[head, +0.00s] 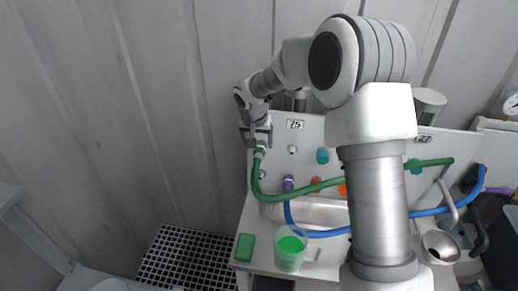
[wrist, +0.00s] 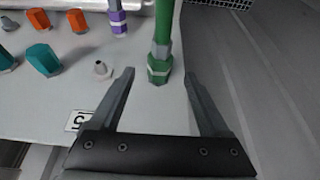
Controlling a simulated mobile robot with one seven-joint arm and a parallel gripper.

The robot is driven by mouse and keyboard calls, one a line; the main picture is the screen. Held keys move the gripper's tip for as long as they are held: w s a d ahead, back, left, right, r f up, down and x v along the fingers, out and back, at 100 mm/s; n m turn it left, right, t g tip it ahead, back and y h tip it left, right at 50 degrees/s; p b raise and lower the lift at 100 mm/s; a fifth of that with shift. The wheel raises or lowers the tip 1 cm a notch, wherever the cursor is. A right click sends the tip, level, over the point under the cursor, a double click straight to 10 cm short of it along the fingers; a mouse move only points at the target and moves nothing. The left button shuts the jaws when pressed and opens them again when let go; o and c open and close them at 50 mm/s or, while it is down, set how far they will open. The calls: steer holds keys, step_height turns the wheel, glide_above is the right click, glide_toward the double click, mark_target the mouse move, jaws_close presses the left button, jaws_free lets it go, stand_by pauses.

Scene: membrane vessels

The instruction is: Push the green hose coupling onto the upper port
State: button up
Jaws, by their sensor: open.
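The green hose coupling (wrist: 160,68) sits at the end of a green hose (wrist: 163,25), close against the pale panel. My gripper (wrist: 158,75) is open, with one fingertip on each side of the coupling and visible gaps to both. In the head view the coupling (head: 260,152) shows just below my gripper (head: 257,141), at the panel's upper left. The green hose (head: 265,187) hangs down from it and curves right. No bare upper port shows at the coupling's end; I cannot tell whether the coupling is seated on one. A bare grey stub (wrist: 101,68) stands beside it on the panel.
Teal (wrist: 43,60), orange (wrist: 75,49) and purple (wrist: 118,22) fittings stand on the panel. A label (head: 295,124) is near its top edge. A cup of green liquid (head: 290,250) and a green block (head: 244,247) sit below. A blue hose (head: 330,232) crosses under the green one.

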mark_target(259, 149)
steer(key=x, duration=0.5)
steer(key=shift+w+f, duration=0.15)
steer(key=shift+f, duration=0.25)
jaws_close()
stand_by(0.4)
